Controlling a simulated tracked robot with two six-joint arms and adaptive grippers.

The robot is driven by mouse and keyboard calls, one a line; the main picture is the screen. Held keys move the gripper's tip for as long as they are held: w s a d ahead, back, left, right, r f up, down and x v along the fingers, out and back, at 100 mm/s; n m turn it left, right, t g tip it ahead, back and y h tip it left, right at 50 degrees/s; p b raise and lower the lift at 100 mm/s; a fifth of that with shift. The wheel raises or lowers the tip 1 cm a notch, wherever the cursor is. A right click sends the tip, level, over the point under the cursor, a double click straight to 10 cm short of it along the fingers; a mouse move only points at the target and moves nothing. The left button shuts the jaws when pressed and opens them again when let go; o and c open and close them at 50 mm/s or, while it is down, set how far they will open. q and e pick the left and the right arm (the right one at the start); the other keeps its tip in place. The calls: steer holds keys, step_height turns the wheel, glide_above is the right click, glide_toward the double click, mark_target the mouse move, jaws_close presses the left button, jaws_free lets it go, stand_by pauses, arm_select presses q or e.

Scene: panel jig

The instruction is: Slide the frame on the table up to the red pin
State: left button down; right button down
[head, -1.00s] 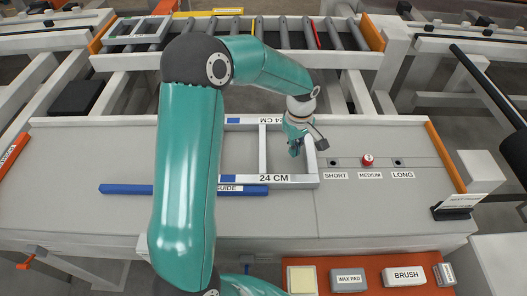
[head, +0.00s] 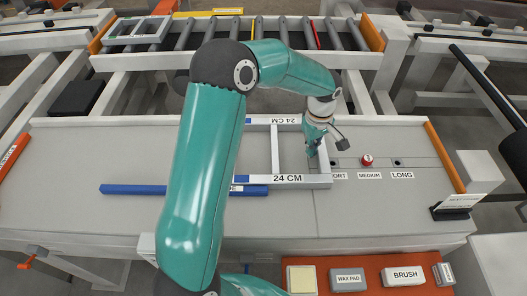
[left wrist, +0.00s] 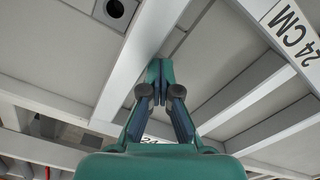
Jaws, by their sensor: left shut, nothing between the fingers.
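The white frame (head: 312,182) with "24 CM" labels lies on the grey table, its front bar at the right end of the blue guide. The red pin (head: 367,160) stands upright at MEDIUM, to the right of the frame with a gap between them. My left gripper (head: 313,152) is shut and empty, pointing down inside the frame close to its right bar. In the left wrist view the shut fingertips (left wrist: 158,68) appear against a white bar of the frame (left wrist: 128,75); exact contact is hard to tell. My right gripper is out of view.
The frame covers part of the SHORT label. The blue guide (head: 150,190) lies along the front. A sign (head: 458,205) stands at the right edge. An orange tray (head: 375,262) holds blocks in front.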

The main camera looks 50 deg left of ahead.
mark_target(343, 156)
arm_select(q)
steer(key=shift+w+d+p, duration=0.3)
steer(key=shift+w+d, duration=0.6)
steer(key=shift+w, duration=0.3)
steer(key=shift+w+d+p, duration=0.3)
steer(key=shift+w+d, duration=0.6)
steer(key=shift+w, duration=0.25)
steer(key=shift+w+d+p, duration=0.35)
steer(key=shift+w+d, duration=0.3)
steer(key=shift+w, duration=0.25)
steer(key=shift+w+d+p, duration=0.35)
steer(key=shift+w+d, duration=0.25)
steer(key=shift+w, duration=0.25)
steer(key=shift+s+a, duration=0.1)
steer(key=shift+s, duration=0.05)
steer(key=shift+s+a+b, duration=0.55)
steer(key=shift+s, duration=0.15)
steer(key=shift+r, duration=0.1)
step_height(343, 156, up, 9)
steer(key=p, duration=0.5)
steer(key=shift+p, duration=0.4)
